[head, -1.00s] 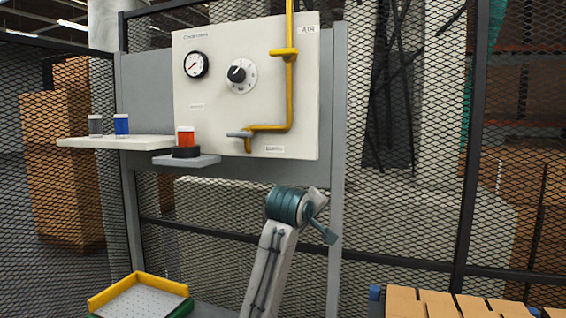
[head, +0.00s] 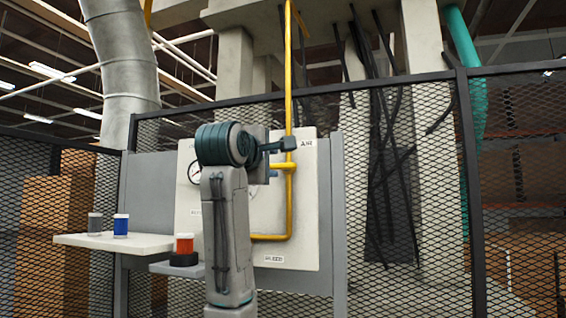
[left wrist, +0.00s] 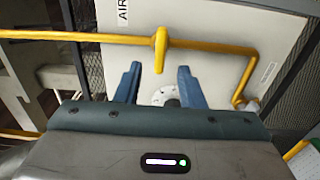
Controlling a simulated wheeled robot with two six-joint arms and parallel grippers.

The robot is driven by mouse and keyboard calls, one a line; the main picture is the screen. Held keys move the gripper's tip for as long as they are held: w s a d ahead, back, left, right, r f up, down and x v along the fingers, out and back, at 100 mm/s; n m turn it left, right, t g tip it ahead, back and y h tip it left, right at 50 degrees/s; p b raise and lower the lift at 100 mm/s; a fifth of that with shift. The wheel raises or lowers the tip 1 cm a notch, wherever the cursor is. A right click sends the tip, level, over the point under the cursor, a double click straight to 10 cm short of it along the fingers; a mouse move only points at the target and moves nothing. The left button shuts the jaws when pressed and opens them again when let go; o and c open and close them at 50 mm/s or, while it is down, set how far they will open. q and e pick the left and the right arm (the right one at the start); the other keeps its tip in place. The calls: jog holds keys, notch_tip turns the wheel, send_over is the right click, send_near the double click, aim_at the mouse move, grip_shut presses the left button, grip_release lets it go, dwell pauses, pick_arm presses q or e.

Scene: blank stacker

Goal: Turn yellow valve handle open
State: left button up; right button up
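The yellow valve handle (head: 283,166) sits on a vertical yellow pipe (head: 289,75) at the right of the white panel (head: 305,200). In the left wrist view the handle (left wrist: 161,48) is a short yellow bar across the pipe. My left gripper (left wrist: 158,67) is open, with its two blue fingers apart and empty. The handle's end shows between and just beyond the fingertips, with no clear contact. In the head view my left arm hides much of the panel and most of the gripper. My right gripper is not in view.
The dial knob (left wrist: 170,100) is on the panel behind the fingers. A shelf (head: 80,241) at left holds a grey jar (head: 95,224) and a blue jar (head: 120,225). A red-orange jar (head: 185,244) stands on a lower ledge. Mesh fencing (head: 400,220) surrounds the panel.

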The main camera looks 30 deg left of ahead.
aim_at(281, 165)
pick_arm(q)
jog(key=p+x, duration=0.3)
jog(key=x, duration=0.3)
jog(key=shift+w+a+r+p, duration=0.1)
jog(key=shift+w+p, duration=0.2)
jog(key=shift+w, duration=0.05)
jog(key=shift+p+x, duration=0.35)
jog(key=shift+x, duration=0.5)
grip_shut()
